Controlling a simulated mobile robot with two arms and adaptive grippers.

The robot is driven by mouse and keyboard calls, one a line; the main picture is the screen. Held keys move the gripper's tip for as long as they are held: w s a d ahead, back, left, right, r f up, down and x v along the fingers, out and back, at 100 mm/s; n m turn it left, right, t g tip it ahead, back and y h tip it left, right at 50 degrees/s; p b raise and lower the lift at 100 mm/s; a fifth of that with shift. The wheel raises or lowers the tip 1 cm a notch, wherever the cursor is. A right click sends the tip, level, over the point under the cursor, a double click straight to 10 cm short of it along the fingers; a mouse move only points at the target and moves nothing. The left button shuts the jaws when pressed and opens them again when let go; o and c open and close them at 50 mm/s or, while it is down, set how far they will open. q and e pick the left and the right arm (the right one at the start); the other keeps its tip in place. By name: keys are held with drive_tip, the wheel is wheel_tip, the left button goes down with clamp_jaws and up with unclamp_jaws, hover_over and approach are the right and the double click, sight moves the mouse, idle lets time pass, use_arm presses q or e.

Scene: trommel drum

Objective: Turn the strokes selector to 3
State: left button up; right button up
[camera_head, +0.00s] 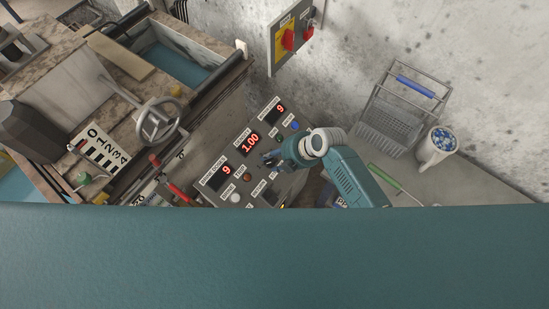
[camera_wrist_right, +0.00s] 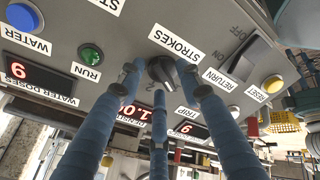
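The strokes selector (camera_wrist_right: 160,70) is a dark knob with a pale edge on the grey control panel, below the STROKES label (camera_wrist_right: 174,43) in the right wrist view. A numeral like 2 shows beside it; which mark its pointer faces is unclear. My right gripper (camera_wrist_right: 163,82) has several blue fingers spread apart, with tips around the knob; I cannot tell whether they touch it. In the head view my right gripper (camera_head: 275,156) is at the panel's right side and hides the selector. My left gripper is not in view.
A handwheel (camera_head: 158,121) stands left. A wire basket (camera_head: 400,112) and white cup (camera_head: 437,146) are right.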

clamp_jaws()
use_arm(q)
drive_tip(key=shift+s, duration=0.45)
